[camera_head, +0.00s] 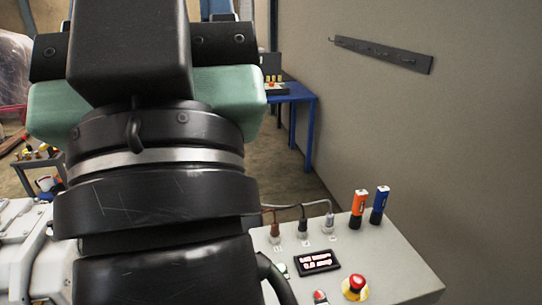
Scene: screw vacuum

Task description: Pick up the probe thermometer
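I cannot pick out a probe thermometer for certain. An orange pen-like device (357,209) and a blue pen-like device (379,205), both with pale tops, stand upright side by side on the grey control box. My dark arm and wrist fill the left and middle of the view, with green and black parts at the upper end, where my gripper (130,50) seems to be. Its fingertips are hidden, so whether it is open or holding anything does not show. My arm is left of the two devices and apart from them in the picture.
The grey control box (405,278) carries a small display (317,262), a red-and-yellow emergency button (354,287) and cable plugs (303,228). A wall with a dark hook rail (382,54) stands at right. A blue table (303,100) is behind; a cart stands at left.

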